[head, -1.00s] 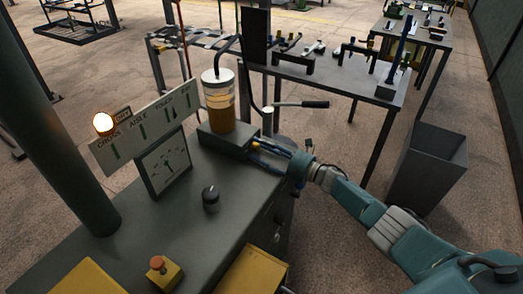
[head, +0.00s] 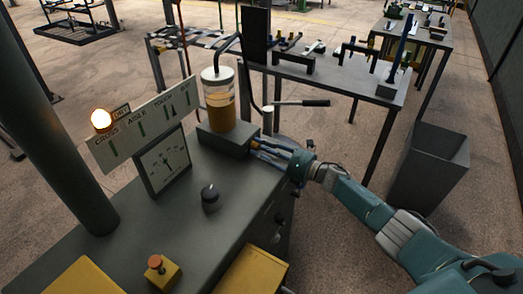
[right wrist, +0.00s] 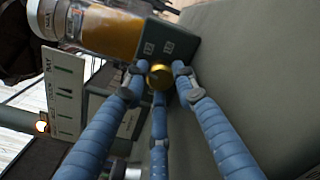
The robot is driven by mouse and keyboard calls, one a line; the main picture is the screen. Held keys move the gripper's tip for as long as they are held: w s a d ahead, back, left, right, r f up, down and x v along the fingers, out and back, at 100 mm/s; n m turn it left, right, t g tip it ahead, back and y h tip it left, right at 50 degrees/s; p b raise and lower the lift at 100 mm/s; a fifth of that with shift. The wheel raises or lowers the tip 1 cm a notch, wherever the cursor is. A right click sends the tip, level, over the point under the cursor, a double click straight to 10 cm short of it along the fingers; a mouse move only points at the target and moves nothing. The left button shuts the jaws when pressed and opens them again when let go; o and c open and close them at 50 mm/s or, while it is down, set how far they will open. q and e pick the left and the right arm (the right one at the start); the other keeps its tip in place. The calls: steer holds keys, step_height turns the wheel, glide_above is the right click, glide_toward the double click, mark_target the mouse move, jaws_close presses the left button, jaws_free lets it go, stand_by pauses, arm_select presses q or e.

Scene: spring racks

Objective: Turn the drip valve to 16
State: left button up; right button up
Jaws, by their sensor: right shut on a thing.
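The drip valve shows as a small brass knob (right wrist: 159,77) on the end of a dark grey block, below the glass reservoir of amber oil. In the head view the reservoir (head: 220,105) stands upright on the block (head: 226,140) at the bench's far corner. My right gripper (right wrist: 158,82) has its blue ribbed fingers closed around the knob. In the head view the right gripper (head: 257,146) reaches in from the right and its fingers mostly hide the knob. Two small square marks sit on the block by the knob, too small to read. My left gripper is out of view.
A lever handle (head: 302,103) is behind the gripper. A grey bin (head: 430,165) stands right.

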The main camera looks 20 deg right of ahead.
steer(key=o, duration=1.2)
steer(key=shift+c, duration=0.2)
